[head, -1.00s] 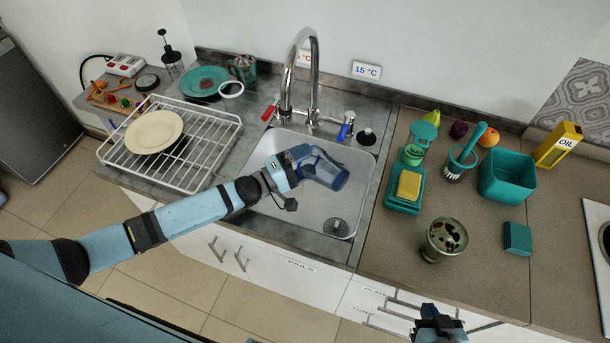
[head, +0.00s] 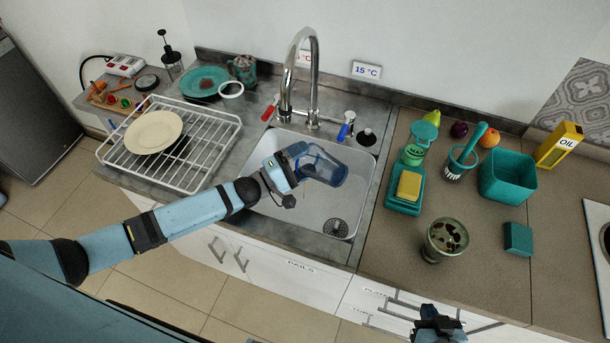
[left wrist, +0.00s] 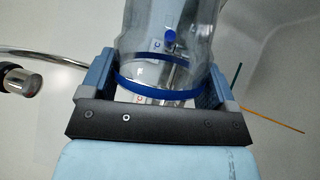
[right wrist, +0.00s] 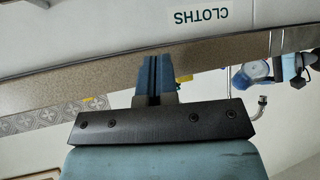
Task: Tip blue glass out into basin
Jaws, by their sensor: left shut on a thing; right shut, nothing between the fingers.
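The blue glass (head: 323,168) is transparent with a blue tint and lies tipped on its side over the basin, its mouth towards the right. My left gripper (head: 296,166) is shut around it. In the left wrist view the glass (left wrist: 165,50) sits between the fingers, with a blue band across it; I see no contents in it. The basin (head: 310,208) is a pale sink with a round drain at its front right. My right gripper (head: 438,326) is shut and empty, low in front of the counter; its closed fingers show in the right wrist view (right wrist: 157,80).
The tap (head: 316,75) arches over the back of the basin. A wire dish rack (head: 205,150) with a plate stands at left.

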